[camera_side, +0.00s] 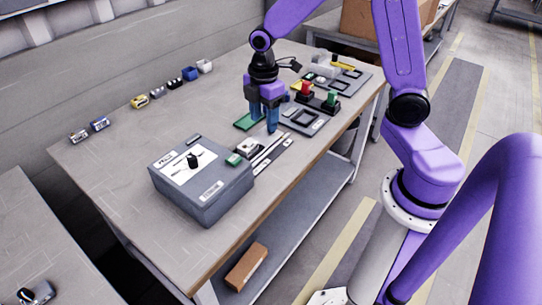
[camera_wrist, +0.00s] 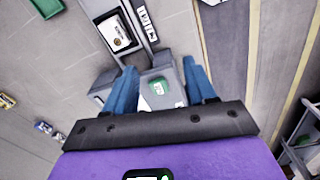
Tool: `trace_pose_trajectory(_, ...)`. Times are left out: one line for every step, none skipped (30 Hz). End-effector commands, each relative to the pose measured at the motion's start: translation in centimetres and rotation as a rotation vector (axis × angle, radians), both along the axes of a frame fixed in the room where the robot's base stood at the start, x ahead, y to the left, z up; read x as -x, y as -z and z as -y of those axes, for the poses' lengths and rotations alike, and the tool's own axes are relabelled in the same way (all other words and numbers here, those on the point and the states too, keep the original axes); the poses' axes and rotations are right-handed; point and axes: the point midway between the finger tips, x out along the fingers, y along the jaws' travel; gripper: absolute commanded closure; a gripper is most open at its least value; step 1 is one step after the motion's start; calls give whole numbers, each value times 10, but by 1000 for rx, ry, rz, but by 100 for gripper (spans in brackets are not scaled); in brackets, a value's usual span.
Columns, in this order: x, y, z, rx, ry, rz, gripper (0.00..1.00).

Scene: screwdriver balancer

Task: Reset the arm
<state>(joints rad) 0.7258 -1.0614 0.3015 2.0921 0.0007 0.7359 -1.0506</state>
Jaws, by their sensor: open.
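My gripper (camera_side: 264,118) hangs above the right part of the workbench (camera_side: 135,160), pointing down, with its blue fingers spread. In the wrist view my gripper (camera_wrist: 162,88) shows its two blue fingers wide apart with nothing held between them. Below and beyond the fingers lies a grey fixture with a green block (camera_wrist: 160,86). The arm is bent over the bench from the right side.
A grey box (camera_side: 205,185) with a labelled lid stands at the front of the bench. Red (camera_side: 305,90) and green (camera_side: 331,98) parts stand right of my gripper. A green plate (camera_side: 246,122) lies close by.

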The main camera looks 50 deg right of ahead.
Motion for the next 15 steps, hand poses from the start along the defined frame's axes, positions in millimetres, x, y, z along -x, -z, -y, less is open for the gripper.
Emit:
trace_pose_trajectory(17,-9,-12,-3,10,6,45)
trace_pose_trajectory(26,-13,-19,-4,22,6,45)
trace_pose_trajectory(40,-18,-26,-5,39,6,45)
trace_pose_trajectory(50,-22,-31,-7,50,6,45)
trace_pose_trajectory(61,-26,-36,-9,63,6,45)
trace_pose_trajectory(75,-31,-41,-10,79,6,45)
trace_pose_trajectory(86,-34,-44,-11,91,7,45)
trace_pose_trajectory(96,-37,-47,-12,104,7,45)
trace_pose_trajectory(110,-41,-50,-15,119,7,45)
trace_pose_trajectory(121,-43,-51,-16,133,6,45)
trace_pose_trajectory(132,-45,-52,-17,145,5,45)
trace_pose_trajectory(146,-48,-53,-19,161,6,45)
trace_pose_trajectory(156,-50,-53,-19,174,5,45)
trace_pose_trajectory(166,-52,-53,-20,185,5,45)
trace_pose_trajectory(179,-54,-52,-22,202,3,45)
